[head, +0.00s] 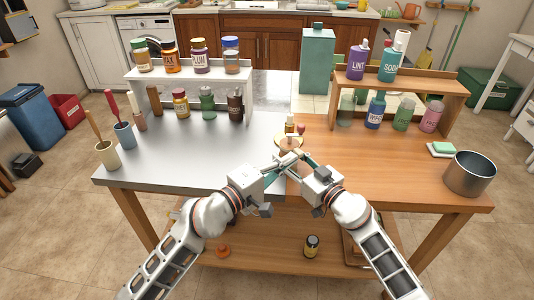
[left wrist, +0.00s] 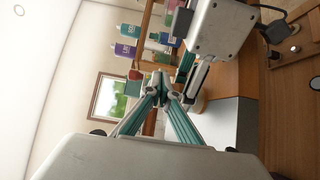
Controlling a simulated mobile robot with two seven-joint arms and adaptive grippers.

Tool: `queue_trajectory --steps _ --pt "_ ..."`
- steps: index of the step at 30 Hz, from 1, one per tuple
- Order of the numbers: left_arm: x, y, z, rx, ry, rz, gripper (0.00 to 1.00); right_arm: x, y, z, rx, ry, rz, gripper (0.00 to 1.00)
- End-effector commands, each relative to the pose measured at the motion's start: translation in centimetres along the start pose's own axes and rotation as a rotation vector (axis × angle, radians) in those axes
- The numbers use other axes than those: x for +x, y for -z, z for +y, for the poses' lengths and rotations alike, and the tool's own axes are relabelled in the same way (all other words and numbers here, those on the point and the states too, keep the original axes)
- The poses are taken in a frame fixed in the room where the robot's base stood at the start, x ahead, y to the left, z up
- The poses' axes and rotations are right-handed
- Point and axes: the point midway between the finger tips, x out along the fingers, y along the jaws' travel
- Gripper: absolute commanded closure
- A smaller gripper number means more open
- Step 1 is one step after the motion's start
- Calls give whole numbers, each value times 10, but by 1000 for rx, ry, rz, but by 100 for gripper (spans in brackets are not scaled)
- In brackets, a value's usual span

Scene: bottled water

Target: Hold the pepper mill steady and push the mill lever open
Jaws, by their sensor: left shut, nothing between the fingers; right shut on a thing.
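The pepper mill (head: 289,143) stands near the front middle of the table, with a wide round tan top and a small brass-coloured piece on it. The mill lever shows as a red knob (head: 301,128) at the top's right; a red knob also shows in the left wrist view (left wrist: 135,75). My right gripper (head: 299,157) is shut on the pepper mill from the front right; its contact is mostly hidden. My left gripper (head: 280,160) is shut and empty, its fingertips close to the right gripper's at the mill's front. Whether it touches the lever is unclear.
Low shelves with jars stand at the back left (head: 189,74) and with bottles at the back right (head: 430,85). A metal pot (head: 470,173) and a soap dish (head: 440,150) are at the right. Utensil cups (head: 108,155) stand at the left. Table around the mill is clear.

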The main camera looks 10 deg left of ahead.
Motion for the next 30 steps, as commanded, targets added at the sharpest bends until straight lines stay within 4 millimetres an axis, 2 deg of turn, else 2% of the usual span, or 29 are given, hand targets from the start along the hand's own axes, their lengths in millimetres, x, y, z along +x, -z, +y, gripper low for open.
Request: queue_trajectory --steps 5,11,22,30 --pt "-8 3 -1 1 2 1 100 0 0 0 0 0 0 80" --pt "-39 11 -2 3 3 1 100 0 0 0 0 0 -1 80" --pt "-74 -51 0 -4 0 -1 100 0 0 0 0 0 -1 80" --pt "-88 -74 0 -1 0 0 100 0 0 0 0 0 0 80"
